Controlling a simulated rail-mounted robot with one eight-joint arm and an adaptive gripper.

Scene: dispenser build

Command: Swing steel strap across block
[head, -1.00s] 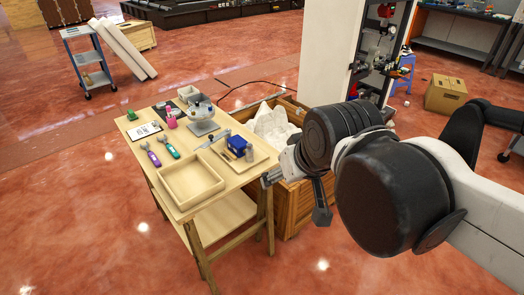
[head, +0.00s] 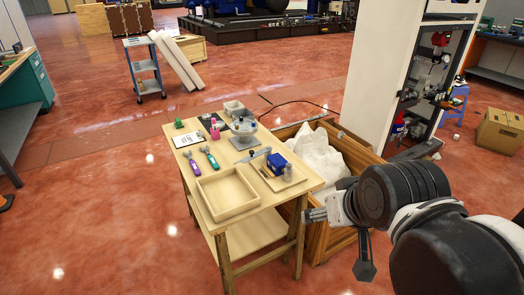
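A small blue block (head: 277,163) sits in a shallow wooden tray (head: 293,184) at the right side of the wooden table. A thin grey metal strip (head: 254,155), which looks like the steel strap, lies just left of the block, and its far end comes close to the block. I cannot tell whether they touch. My gripper (head: 308,216) shows small and side-on near the table's right front corner, apart from the block and strip. Its fingers are too small to tell open from shut. I see nothing clearly held in it.
The table (head: 212,219) also holds an empty wooden tray (head: 228,192), a round grey device (head: 244,128), a pink cup (head: 215,132) and two handled tools. A wooden crate (head: 330,241) with white sacks (head: 318,153) stands right behind the table. A white cabinet (head: 386,70) stands beyond.

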